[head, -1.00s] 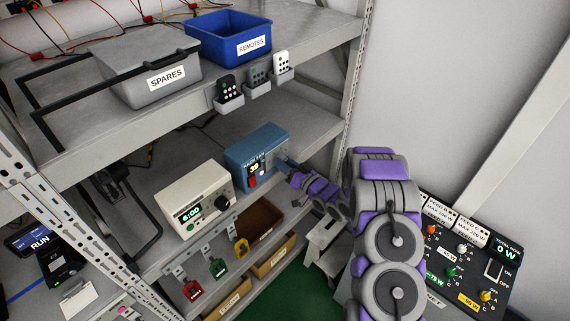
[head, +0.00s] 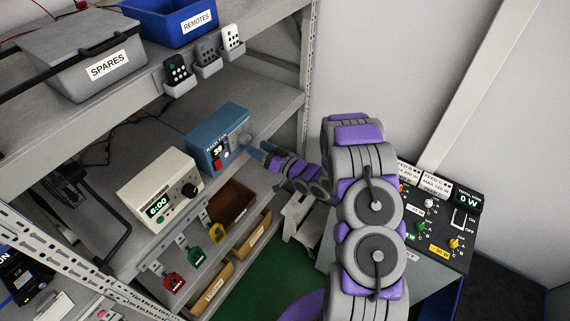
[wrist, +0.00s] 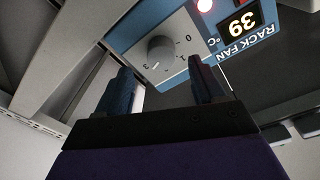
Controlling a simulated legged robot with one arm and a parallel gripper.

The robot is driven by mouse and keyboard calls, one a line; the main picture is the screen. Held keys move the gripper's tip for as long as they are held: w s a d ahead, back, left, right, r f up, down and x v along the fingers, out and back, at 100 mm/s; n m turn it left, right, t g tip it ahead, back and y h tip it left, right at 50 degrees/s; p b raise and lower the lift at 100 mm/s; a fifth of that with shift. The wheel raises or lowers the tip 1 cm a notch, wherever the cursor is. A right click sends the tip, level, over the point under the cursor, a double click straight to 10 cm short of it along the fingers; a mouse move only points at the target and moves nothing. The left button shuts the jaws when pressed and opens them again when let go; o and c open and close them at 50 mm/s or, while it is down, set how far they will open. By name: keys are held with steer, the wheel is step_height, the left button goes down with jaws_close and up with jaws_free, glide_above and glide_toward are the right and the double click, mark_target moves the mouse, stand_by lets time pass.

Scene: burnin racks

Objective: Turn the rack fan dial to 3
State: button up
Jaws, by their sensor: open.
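The blue rack fan box (head: 204,133) stands on the middle shelf in the head view. Its front has a red switch, a display that reads 39 in the wrist view, and a round grey fan dial (wrist: 160,51). The dial also shows in the head view (head: 244,138). My gripper (wrist: 162,76) is open and empty, its two fingers spread in front of the dial, apart from it in the picture. In the head view my gripper (head: 259,151) is just right of the box.
A cream box with a black knob (head: 157,190) sits left of the fan box. A shelf upright (head: 311,70) stands behind. A control panel (head: 440,225) is at right.

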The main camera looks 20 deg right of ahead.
steer(key=b+v, duration=0.1)
steer(key=v, duration=1.1)
steer(key=shift+d, duration=0.25)
